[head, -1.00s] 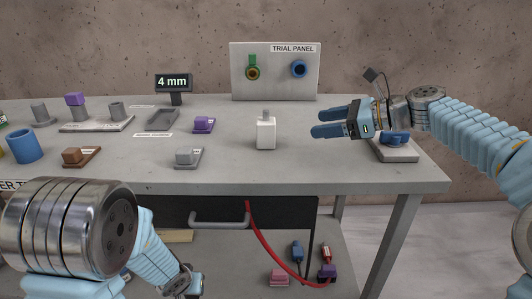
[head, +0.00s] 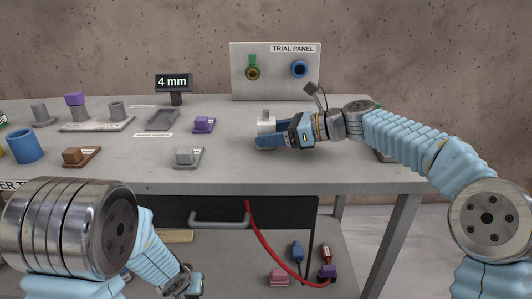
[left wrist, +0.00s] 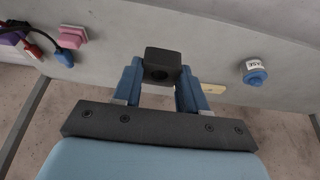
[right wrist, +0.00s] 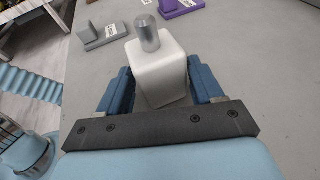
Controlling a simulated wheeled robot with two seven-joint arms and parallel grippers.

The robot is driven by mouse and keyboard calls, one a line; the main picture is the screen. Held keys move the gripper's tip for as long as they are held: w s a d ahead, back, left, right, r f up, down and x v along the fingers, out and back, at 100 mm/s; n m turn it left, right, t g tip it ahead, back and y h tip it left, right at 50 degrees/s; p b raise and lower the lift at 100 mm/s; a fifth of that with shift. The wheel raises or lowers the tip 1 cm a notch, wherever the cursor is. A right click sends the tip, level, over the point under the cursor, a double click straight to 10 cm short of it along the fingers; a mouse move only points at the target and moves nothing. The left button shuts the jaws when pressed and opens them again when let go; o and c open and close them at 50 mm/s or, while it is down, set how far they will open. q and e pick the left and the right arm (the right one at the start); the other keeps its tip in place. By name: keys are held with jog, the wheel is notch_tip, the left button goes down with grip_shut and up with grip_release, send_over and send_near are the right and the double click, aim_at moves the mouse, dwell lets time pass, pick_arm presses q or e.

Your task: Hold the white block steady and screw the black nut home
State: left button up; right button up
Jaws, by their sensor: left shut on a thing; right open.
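The white block (head: 267,127) with a grey metal stud (head: 266,115) on top stands upright on the slab. My right gripper (head: 268,137) is open with its blue fingers on either side of the block. In the right wrist view the block (right wrist: 161,76) sits between the spread fingers, and I cannot tell whether they touch it. The black nut (left wrist: 162,64), a dark square piece with a hole, is held between the fingertips of my left gripper (left wrist: 160,78). In the head view the left gripper is low, below the tabletop edge; the nut is not clear there.
Near the block are a purple block (head: 203,124) and a grey block (head: 187,156) on small bases. The trial panel (head: 276,72) stands behind. A lower shelf holds a pink block (head: 279,277) and a red cable (head: 262,245).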

jog(key=shift+a, duration=0.2)
jog(key=c, duration=1)
jog(key=o, duration=1.6)
jog(key=shift+o, duration=0.2)
jog(key=shift+c, duration=0.2)
grip_shut()
